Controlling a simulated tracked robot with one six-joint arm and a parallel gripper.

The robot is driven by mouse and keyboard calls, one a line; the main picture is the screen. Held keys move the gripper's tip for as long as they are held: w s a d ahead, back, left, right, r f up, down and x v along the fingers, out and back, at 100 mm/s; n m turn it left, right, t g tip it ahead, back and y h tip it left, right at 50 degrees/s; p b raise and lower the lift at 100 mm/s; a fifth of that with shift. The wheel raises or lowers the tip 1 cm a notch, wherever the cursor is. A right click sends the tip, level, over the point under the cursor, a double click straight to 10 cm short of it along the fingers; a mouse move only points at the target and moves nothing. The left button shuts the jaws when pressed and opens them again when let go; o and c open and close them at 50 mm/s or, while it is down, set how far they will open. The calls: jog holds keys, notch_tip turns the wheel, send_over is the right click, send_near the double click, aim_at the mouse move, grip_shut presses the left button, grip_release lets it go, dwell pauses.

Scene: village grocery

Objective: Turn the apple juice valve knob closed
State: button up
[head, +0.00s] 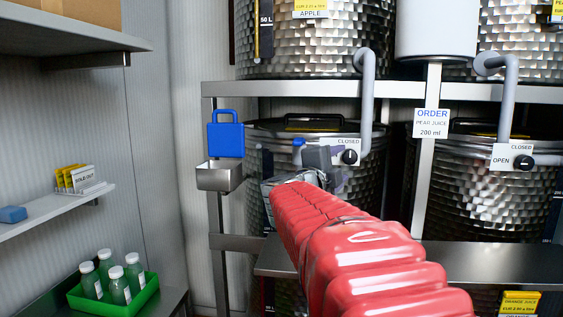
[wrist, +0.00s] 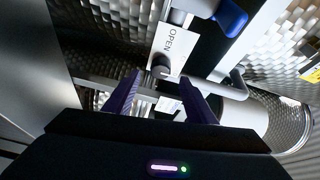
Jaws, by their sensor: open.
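The apple juice valve has a black knob (head: 349,157) in front of a white plate (head: 340,143) marked CLOSED, on the pipe below the tank labelled APPLE (head: 310,12). My gripper (head: 325,165) is just left of and in front of the knob, hiding the plate's left part. In the wrist view my gripper (wrist: 160,77) is open with two purple fingers apart. The dark knob (wrist: 160,67) shows between and beyond the fingertips, beside the word OPEN on the plate (wrist: 171,42). I cannot tell whether a finger touches it, nor the knob's exact angle.
A similar black knob (head: 523,163) with an OPEN/CLOSED plate is at the right. A blue lever (wrist: 230,17) is near the apple plate. A metal shelf (head: 480,257) runs below the tanks.

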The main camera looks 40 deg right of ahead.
jog(key=v, duration=0.8)
dwell(0.4)
jog(key=w+a+f+n+t+y, duration=0.4)
jog(key=w+a+n+t+y, duration=0.2)
jog(key=w+a+n+t, duration=0.35)
jog(key=w+a+f+n+g+y, duration=0.1)
jog(key=w+a+f+n+y, duration=0.2)
jog(key=a+f+n+y, duration=0.6)
jog(key=s+a+f+n+g+y, duration=0.3)
jog(key=s+a+f+n+g, duration=0.4)
jog(key=s+a+f, duration=0.55)
jog(key=s+a+f+n+g, duration=0.2)
jog(key=s+f+n, duration=0.3)
jog(key=s, duration=0.4)
jog(key=shift+s+a+h, duration=0.25)
jog(key=shift+a+h, duration=0.15)
jog(key=shift+a, duration=0.5)
